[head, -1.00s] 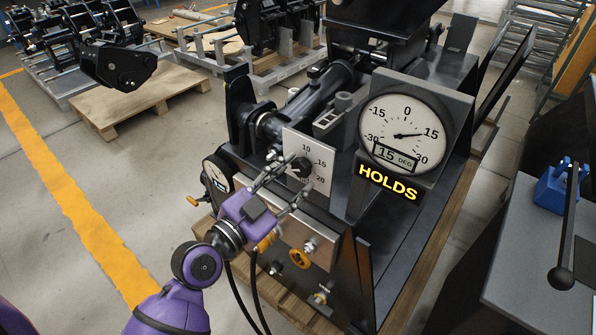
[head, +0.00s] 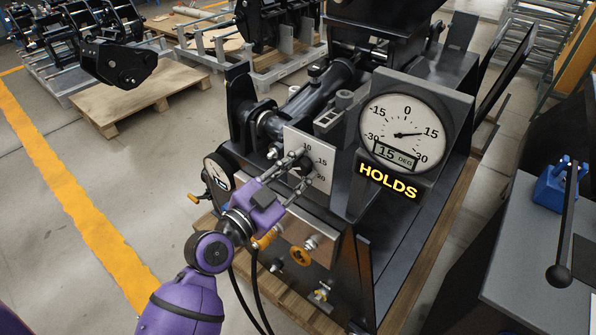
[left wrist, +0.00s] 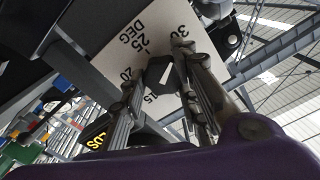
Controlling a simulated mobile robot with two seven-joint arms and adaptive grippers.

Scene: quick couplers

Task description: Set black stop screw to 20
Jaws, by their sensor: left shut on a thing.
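The black stop screw (left wrist: 160,74) sits on a white scale plate (head: 321,148) marked in degrees. In the left wrist view the plate (left wrist: 128,52) shows 15, 20, 25 and 30, and the screw's dark head lies between my fingers. My left gripper (head: 298,168) is shut on the screw. It also shows in the left wrist view (left wrist: 158,88), one finger on each side of the head. In the head view the fingers mostly hide the screw, and I cannot tell which mark it points to. My right gripper is not in view.
A round gauge (head: 407,135) reads 15 DEG, with a lit HOLDS sign (head: 387,182) below it. A smaller dial (head: 217,173) and orange knobs (head: 301,256) sit nearby. A grey bench (head: 535,250) with a lever stands at right. Open floor lies at left.

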